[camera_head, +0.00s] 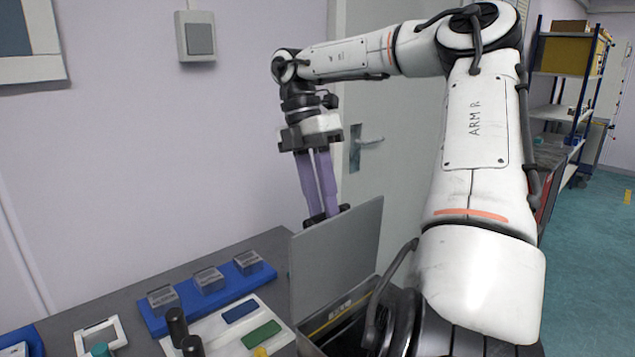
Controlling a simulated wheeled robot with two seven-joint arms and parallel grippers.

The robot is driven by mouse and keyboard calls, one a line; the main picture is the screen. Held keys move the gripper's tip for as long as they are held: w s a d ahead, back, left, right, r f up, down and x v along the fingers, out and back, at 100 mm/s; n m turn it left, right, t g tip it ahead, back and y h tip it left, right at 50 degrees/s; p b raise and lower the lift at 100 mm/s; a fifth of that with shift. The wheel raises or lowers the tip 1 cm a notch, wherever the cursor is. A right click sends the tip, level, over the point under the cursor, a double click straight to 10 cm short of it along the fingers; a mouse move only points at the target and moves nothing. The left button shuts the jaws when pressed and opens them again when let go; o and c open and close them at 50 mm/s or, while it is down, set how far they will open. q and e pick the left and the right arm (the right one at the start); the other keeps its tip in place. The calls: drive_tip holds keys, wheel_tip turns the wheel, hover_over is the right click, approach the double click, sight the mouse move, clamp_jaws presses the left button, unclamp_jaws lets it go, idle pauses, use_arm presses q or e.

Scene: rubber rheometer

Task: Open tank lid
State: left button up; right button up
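The tank lid (338,262) is a flat grey panel standing steeply raised at the right end of the bench. My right gripper (327,215) points down with two purple fingers and black tips at the lid's upper edge. The fingers are close together. The lid's edge partly hides the tips, so I cannot tell whether they touch or grip it. My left gripper is out of view.
A blue rack (230,290) with several clear blocks lies left of the tank. A white tray (205,327) with dark cylinders and blue and green pieces is in front. A door with a handle (370,142) stands behind; shelves (565,75) stand at the right.

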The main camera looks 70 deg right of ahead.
drive_tip(key=v, duration=0.9)
drive_tip(key=shift+p, duration=0.35)
